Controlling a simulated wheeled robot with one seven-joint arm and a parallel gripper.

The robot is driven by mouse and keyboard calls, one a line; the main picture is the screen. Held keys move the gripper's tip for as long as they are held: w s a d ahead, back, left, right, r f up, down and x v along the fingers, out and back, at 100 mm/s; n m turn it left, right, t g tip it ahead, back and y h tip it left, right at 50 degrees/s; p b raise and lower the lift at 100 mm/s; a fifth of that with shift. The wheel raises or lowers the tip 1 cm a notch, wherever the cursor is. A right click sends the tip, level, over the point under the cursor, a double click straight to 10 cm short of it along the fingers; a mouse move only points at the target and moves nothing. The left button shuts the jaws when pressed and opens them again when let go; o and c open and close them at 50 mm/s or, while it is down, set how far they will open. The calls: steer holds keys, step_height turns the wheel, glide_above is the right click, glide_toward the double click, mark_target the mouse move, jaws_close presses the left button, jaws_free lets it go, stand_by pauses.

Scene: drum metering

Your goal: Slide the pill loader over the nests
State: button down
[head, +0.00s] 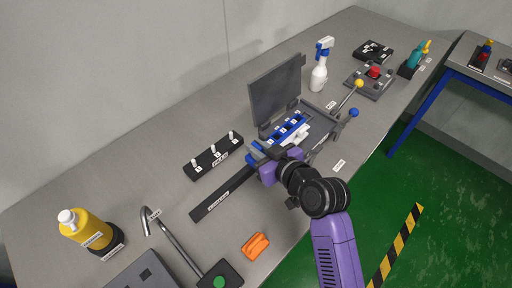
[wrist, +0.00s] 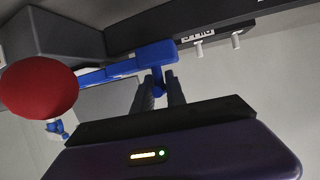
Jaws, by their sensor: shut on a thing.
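The pill loader (wrist: 150,58) is a blue bar with a short stem below it in the wrist view. My gripper (wrist: 159,92) is shut on that stem, with one dark finger on each side. In the head view, blue loader parts (head: 254,148) show beside my purple gripper (head: 264,158), at the near left end of the machine. A blue strip with dark cells (head: 290,128), seemingly the nest area, lies in front of the raised dark lid (head: 276,92). My wrist hides part of it, and I cannot tell whether the loader overlaps the nests.
A dark rail (head: 210,203) runs left from the machine. A rack with white pegs (head: 214,158) stands behind it. Levers with yellow (head: 359,83) and blue (head: 354,113) knobs rise at the right. A red ball (wrist: 38,88) is close in the wrist view. An orange block (head: 256,245) lies near the front.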

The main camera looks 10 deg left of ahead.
mark_target(269, 138)
steer(key=w+d+b, duration=0.2)
steer(key=w, duration=0.1)
steer(key=shift+w+d+f, duration=0.15)
steer(key=shift+w+d, duration=0.05)
steer(key=shift+d, duration=0.15)
steer(key=shift+w+d+r, duration=0.1)
steer(key=shift+d+r, duration=0.05)
steer(key=shift+r, duration=0.05)
steer(key=c, duration=1.4)
jaws_free()
steer(key=shift+w, duration=0.1)
steer(key=v, duration=0.8)
steer(key=shift+b, duration=0.35)
steer(key=shift+f, duration=0.1)
